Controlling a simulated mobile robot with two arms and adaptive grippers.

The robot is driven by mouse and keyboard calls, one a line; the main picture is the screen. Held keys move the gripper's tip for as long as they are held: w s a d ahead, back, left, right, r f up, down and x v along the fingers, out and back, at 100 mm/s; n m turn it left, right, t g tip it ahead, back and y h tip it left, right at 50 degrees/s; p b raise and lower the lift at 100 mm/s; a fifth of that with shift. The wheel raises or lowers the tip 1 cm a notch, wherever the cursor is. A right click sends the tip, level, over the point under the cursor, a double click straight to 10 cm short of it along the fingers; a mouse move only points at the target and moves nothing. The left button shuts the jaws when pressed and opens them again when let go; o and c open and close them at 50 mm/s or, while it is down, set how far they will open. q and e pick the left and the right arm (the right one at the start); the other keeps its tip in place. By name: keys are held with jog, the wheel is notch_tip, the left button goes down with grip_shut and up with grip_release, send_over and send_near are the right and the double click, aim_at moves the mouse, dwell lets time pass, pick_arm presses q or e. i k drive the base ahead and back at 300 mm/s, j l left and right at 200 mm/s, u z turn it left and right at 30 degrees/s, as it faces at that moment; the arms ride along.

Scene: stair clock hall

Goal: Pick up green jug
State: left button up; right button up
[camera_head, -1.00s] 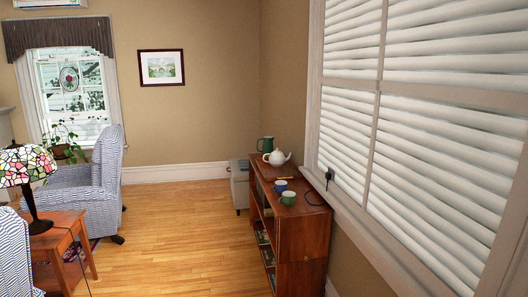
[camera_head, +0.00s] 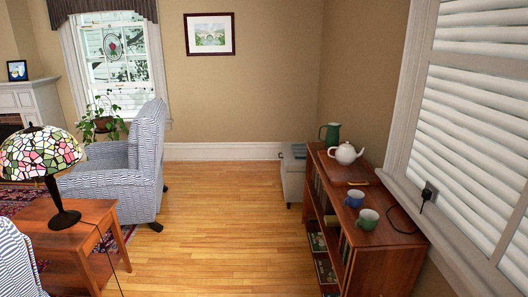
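The green jug (camera_head: 331,134) stands upright at the far end of the low wooden bookcase (camera_head: 388,239), against the right wall. Its handle points left. A white teapot (camera_head: 346,153) stands just in front of it and to the right, and may hide a little of its lower side. Neither of my grippers shows in the view.
A blue mug (camera_head: 354,198) and a green mug (camera_head: 367,219) stand on the nearer half of the bookcase top. A pale box (camera_head: 292,174) stands beyond it. A striped armchair (camera_head: 125,167) and side table (camera_head: 74,237) are at left. The wooden floor (camera_head: 215,225) between is clear.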

aim_at(332, 134)
jog(key=i, duration=2.5)
